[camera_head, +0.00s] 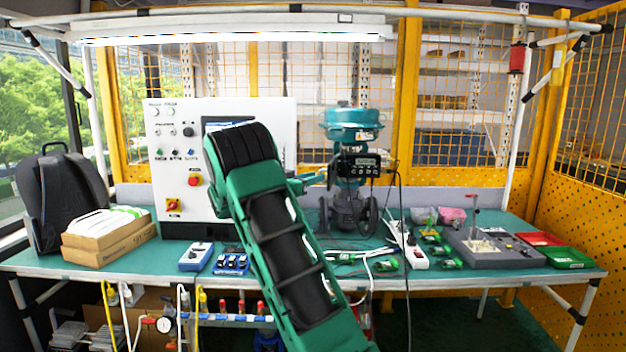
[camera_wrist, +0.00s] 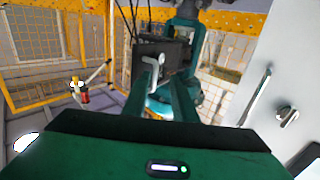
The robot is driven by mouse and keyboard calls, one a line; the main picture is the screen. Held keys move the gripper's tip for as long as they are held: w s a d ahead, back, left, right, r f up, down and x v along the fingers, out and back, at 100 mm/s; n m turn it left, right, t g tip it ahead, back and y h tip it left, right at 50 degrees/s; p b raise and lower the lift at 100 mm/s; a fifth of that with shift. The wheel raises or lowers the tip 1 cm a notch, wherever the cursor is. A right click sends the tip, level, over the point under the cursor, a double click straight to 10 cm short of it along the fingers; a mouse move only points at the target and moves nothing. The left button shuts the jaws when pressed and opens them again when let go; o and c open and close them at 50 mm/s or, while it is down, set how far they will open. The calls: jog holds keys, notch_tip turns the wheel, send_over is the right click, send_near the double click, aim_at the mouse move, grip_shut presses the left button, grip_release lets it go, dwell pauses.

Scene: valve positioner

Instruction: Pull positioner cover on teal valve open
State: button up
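The teal valve (camera_head: 352,122) stands upright at the middle back of the bench, with a grey body below. Its black positioner (camera_head: 361,165) is on its front, with a small display and buttons facing me. I cannot tell how far its cover stands from the body. My gripper (camera_head: 318,179) is just left of the positioner, partly behind my arm. In the wrist view, my gripper's two teal fingers (camera_wrist: 166,78) are apart, with the dark positioner (camera_wrist: 162,50) just beyond the tips. I see nothing clearly held between them. Contact with the cover cannot be made out.
A white control panel (camera_head: 170,150) stands left of the valve. A black cable hangs right of the positioner. A power strip (camera_head: 412,250), small green parts and a grey fixture (camera_head: 490,248) lie to the right. Cardboard trays (camera_head: 108,240) are far left. Yellow mesh fencing stands behind.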

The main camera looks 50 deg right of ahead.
jog(key=a, duration=0.9)
jog(key=shift+r, duration=0.2)
jog(key=shift+d, duration=0.1)
